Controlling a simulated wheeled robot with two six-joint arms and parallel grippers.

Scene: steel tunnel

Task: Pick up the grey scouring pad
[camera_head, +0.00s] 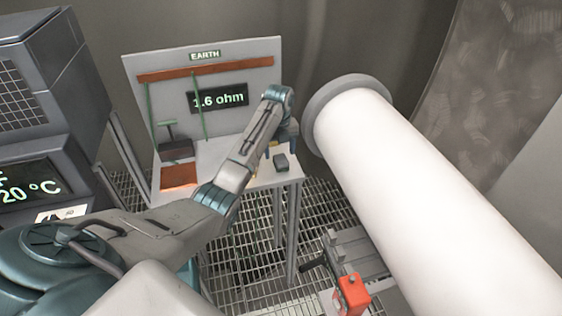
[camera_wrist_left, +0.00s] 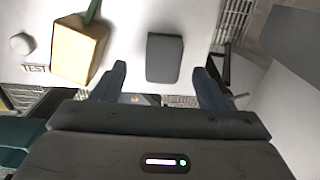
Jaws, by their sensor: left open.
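The grey scouring pad (camera_head: 281,162) lies flat on the white bench top near its right front edge. In the left wrist view the pad (camera_wrist_left: 164,58) is a dark grey rounded block. My left gripper (camera_head: 280,151) is over the right end of the bench, close to the pad. In the left wrist view my open left gripper (camera_wrist_left: 159,74) has one finger on each side of the pad's near end, with gaps to both sides. Nothing is held. My right gripper is not in view.
A yellow block (camera_wrist_left: 78,52) with a green part stands left of the pad, close to the left finger. The bench (camera_head: 224,186) has an upright EARTH panel (camera_head: 255,60) behind it. A large white cylinder (camera_head: 420,190) with a grey flange fills the right side.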

